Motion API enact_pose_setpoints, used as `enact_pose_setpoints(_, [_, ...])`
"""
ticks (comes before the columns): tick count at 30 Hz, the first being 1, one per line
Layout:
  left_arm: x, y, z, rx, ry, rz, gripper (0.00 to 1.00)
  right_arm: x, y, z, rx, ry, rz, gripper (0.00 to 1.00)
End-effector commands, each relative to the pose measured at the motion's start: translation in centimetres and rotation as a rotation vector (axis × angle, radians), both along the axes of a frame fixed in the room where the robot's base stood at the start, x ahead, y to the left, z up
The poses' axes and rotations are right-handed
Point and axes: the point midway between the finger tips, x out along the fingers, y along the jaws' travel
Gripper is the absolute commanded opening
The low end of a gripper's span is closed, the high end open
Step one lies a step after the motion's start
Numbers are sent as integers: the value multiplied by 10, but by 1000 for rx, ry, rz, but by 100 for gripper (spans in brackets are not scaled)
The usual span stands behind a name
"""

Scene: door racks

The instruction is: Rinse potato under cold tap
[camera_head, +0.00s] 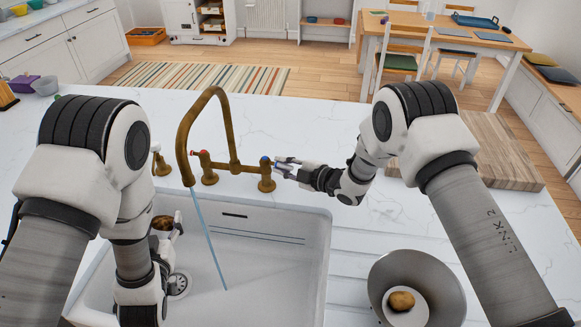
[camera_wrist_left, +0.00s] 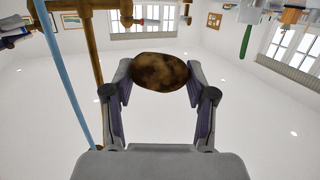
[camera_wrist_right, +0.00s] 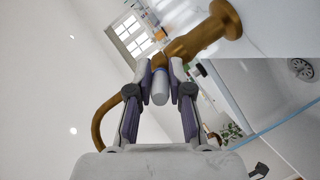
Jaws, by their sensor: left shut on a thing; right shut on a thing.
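A brown, dirt-marked potato (camera_head: 162,222) is held over the left side of the sink (camera_head: 318,250). My left gripper (camera_head: 166,229) is shut on it, and the potato shows between the fingertips in the left wrist view (camera_wrist_left: 160,72). A brass tap (camera_head: 184,130) pours a thin blue stream of water (camera_head: 207,235) into the sink. In both views the stream is beside the potato and apart from it. My right gripper (camera_head: 279,165) is shut on the cold tap handle (camera_wrist_right: 160,88), at the blue-marked side of the tap; a red mark is on the other side.
A grey metal bowl (camera_head: 447,270) on the right worktop holds a white dish (camera_head: 417,318) with another potato (camera_head: 401,301). A wooden board (camera_head: 500,160) lies behind my right arm. A small brass fitting (camera_head: 160,163) stands left of the tap. The sink's middle is free.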

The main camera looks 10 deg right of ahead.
Motion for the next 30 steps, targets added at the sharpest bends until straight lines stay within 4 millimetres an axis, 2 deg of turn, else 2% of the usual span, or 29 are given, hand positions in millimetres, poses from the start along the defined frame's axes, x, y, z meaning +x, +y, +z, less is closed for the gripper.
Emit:
enact_pose_setpoints(8, [0,0,0,0,0,0,29,0,1,0,-1,-1,-2,0])
enact_pose_setpoints(9, [0,0,0,0,0,0,29,0,1,1,-1,-1,-2,33])
enact_pose_setpoints(10, [0,0,0,0,0,0,29,0,1,1,-1,-1,-2,44])
enact_pose_setpoints(22, [0,0,0,0,0,0,29,-6,-5,2,-1,0,-3,44])
enact_pose_setpoints(26, [0,0,0,0,0,0,29,-23,-21,8,0,1,-5,44])
enact_pose_setpoints(30, [0,0,0,0,0,0,29,-50,-46,16,1,1,-6,44])
